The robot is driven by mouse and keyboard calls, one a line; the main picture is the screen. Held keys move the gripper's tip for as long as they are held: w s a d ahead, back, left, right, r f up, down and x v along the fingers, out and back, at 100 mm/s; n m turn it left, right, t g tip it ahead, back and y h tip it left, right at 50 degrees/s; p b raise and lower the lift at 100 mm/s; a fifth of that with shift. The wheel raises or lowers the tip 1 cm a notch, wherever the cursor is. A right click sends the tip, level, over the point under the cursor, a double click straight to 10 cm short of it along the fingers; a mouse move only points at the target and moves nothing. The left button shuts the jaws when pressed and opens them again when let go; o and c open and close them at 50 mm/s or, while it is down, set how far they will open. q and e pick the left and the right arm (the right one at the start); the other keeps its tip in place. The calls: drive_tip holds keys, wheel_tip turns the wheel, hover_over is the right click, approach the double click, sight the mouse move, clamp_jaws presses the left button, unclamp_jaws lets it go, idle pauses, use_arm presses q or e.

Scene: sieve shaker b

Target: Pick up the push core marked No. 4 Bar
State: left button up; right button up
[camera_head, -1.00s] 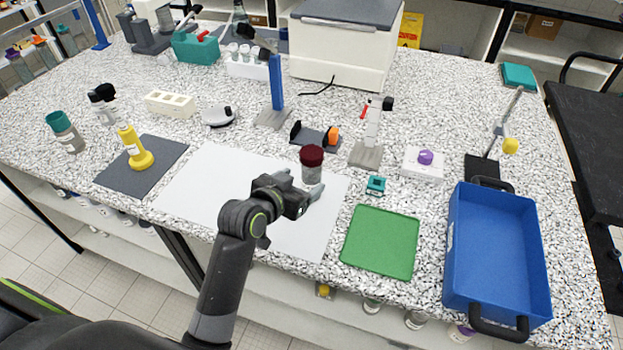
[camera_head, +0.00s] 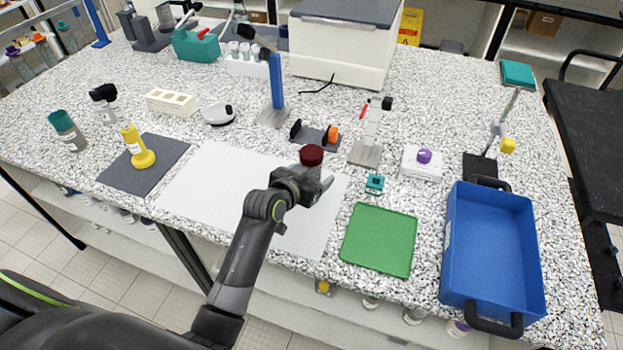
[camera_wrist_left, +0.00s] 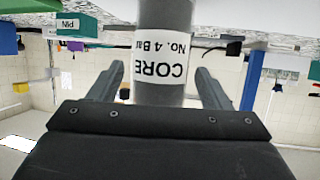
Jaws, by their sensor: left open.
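The push core (camera_head: 311,155) with a dark red cap stands upright on the white sheet (camera_head: 220,185). In the left wrist view the grey core (camera_wrist_left: 160,95) carries a white label reading "CORE No. 4 Bar", upside down in the picture. My left gripper (camera_head: 322,188) is at the core, with its arm reaching in from below. In the left wrist view my left gripper (camera_wrist_left: 160,82) is open, with one finger on each side of the core and gaps visible. The gripper hides the core's lower part in the head view. My right gripper is not in view.
A green tray (camera_head: 358,262) and a blue bin (camera_head: 453,215) lie to the right. A small teal item (camera_head: 375,184) and a grey stand (camera_head: 366,152) are near the core.

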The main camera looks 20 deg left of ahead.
use_arm(q)
drive_tip(key=shift+c, duration=0.3)
drive_tip(key=c, duration=1.2)
drive_tip(key=shift+c, duration=0.3)
drive_tip(key=shift+r, duration=0.15)
